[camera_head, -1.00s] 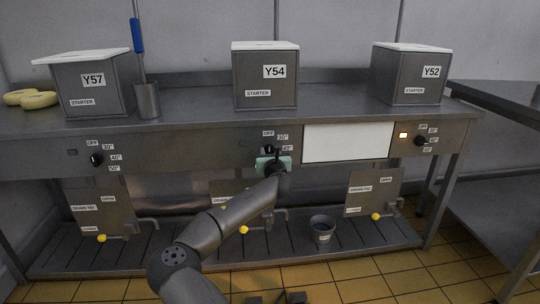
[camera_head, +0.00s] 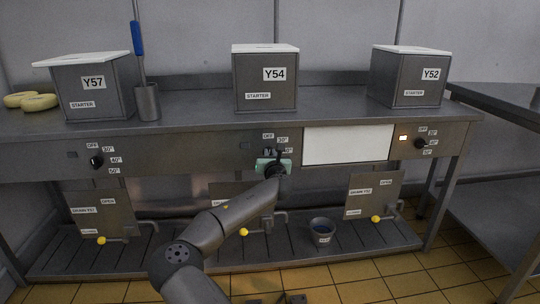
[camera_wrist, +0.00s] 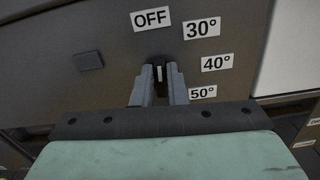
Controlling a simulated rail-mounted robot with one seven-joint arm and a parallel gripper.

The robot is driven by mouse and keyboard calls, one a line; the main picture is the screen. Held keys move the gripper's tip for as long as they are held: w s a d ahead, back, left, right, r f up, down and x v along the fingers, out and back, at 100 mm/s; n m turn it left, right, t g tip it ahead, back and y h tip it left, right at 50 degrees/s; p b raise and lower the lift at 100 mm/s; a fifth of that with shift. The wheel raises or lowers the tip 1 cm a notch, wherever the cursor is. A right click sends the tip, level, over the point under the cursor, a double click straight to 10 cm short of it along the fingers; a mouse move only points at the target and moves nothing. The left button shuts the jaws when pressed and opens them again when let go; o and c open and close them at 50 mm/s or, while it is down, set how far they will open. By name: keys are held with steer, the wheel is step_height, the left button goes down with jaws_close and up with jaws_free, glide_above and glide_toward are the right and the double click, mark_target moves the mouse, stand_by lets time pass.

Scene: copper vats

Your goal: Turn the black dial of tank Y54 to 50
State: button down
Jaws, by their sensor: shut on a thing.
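The tank Y54 (camera_head: 265,85) stands on the counter in the middle of the head view. Its black dial (camera_wrist: 159,74) is on the panel below and is largely hidden by my fingers. My gripper (camera_wrist: 158,78) is at the dial, with one finger on each side, shut on it. In the head view my gripper (camera_head: 274,156) covers most of the dial. The labels OFF (camera_wrist: 151,18), 30° (camera_wrist: 201,28), 40° (camera_wrist: 217,63) and 50° (camera_wrist: 203,92) curve around the dial's upper right. Which mark the dial points at cannot be told.
Tanks Y57 (camera_head: 92,88) and Y52 (camera_head: 410,78) stand to either side, each with its own dial below. The indicator (camera_wrist: 89,60) left of the gripped dial looks unlit; the one (camera_head: 403,138) under Y52 is lit. A bucket (camera_head: 322,229) stands on the lower shelf.

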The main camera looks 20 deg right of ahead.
steer(key=m+b, duration=0.1)
steer(key=m, duration=0.7)
steer(key=f+m+b, duration=0.1)
steer(key=m, duration=0.8)
steer(key=f+m+b, duration=0.1)
steer(key=m+b, duration=0.1)
steer(key=m, duration=0.6)
steer(key=shift+s+d+m, duration=0.1)
steer(key=shift+d+m, duration=0.2)
steer(key=shift+m, duration=0.1)
steer(key=c, duration=1.4)
jaws_free()
steer(key=shift+c, duration=0.2)
steer(key=p+v, duration=0.3)
steer(key=v, duration=1.4)
steer(key=shift+s+p, duration=0.2)
steer(key=shift+p, duration=0.15)
